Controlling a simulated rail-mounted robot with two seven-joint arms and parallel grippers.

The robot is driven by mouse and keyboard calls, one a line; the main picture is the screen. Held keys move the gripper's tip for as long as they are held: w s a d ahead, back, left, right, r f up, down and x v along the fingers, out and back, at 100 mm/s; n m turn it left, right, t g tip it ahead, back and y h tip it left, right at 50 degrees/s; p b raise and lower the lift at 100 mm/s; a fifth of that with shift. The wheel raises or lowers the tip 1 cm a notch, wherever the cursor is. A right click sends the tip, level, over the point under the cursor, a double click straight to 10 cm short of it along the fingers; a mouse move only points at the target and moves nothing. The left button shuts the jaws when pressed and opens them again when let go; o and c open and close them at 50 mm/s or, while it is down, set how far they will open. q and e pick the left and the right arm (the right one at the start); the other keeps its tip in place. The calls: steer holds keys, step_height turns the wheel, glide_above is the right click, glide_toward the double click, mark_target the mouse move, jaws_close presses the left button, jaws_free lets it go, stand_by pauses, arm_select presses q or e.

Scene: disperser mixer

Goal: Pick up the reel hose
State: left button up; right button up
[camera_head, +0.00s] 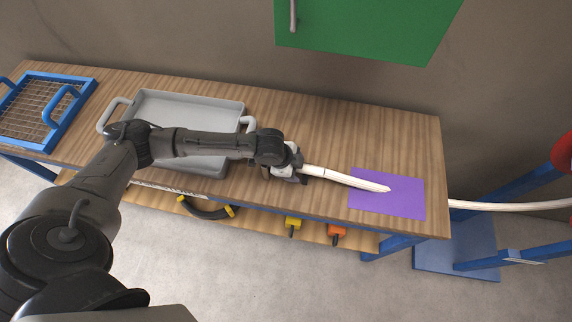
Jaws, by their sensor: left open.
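A slim white hose-like piece (345,179) lies with its tapered right end on a purple mat (405,204) on the wooden table. A length of white hose (505,206) shows past the table's right end, running towards a red part at the right picture edge. I cannot tell whether the two white lengths are joined. My left gripper (301,173) is open, at the left end of the white piece. Its fingers are small and partly hidden, so I cannot tell whether they are around that end or above it. My right gripper is not in view.
The wooden table (340,130) has a grey tray (190,110) beneath my left forearm and a blue wire-mesh basket (45,108) at far left. A green cabinet (370,28) hangs above. A lower shelf holds several tools. A blue frame (470,240) stands at right.

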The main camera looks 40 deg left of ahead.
arm_select(q)
jaws_close()
stand_by(0.5)
